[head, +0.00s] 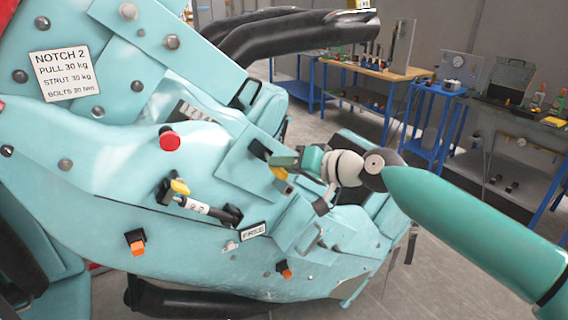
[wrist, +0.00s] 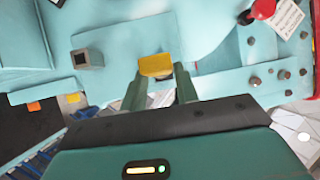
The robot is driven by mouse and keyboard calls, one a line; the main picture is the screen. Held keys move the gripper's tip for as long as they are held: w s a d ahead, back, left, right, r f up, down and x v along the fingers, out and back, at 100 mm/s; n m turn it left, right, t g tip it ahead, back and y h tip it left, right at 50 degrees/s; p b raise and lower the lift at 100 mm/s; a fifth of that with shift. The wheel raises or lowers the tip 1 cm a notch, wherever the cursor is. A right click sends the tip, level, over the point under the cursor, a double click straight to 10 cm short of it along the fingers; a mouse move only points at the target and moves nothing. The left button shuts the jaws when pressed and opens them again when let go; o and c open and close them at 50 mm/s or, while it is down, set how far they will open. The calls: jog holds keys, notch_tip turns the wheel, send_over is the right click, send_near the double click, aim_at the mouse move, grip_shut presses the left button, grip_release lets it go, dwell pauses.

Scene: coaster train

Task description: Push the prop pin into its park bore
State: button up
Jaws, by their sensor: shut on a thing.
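My gripper (head: 282,163) is at the right part of the turquoise train body (head: 120,180) in the head view. It is shut on a yellow grip (head: 281,174), which I take to be the prop pin's head. In the wrist view the yellow grip (wrist: 155,65) sits between the two green fingertips (wrist: 158,84), close to the turquoise surface. The pin's shaft and its park bore are hidden, so I cannot tell how deep it sits. A square dark socket (wrist: 82,58) lies left of the fingers in the wrist view.
A red knob (head: 170,141), a yellow-handled lever with a white sleeve (head: 195,206), orange-tipped fittings (head: 136,246) and a "FREE" plate (head: 253,230) stand on the body near my gripper. Blue workbenches (head: 385,72) are behind. Grey floor lies between.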

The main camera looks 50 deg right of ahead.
jog(key=shift+s+a, duration=0.2)
jog(key=shift+s, duration=0.5)
jog(key=shift+s+a, duration=0.2)
jog(key=shift+s, duration=0.5)
jog(key=shift+s+a, duration=0.2)
jog(key=shift+s, duration=0.5)
jog(key=shift+s, duration=0.1)
jog(key=s, duration=0.2)
jog(key=s+a, duration=0.1)
jog(key=s, duration=0.2)
jog(key=shift+s+a, duration=0.3)
jog(key=shift+a, duration=0.05)
jog(key=shift+w, duration=0.1)
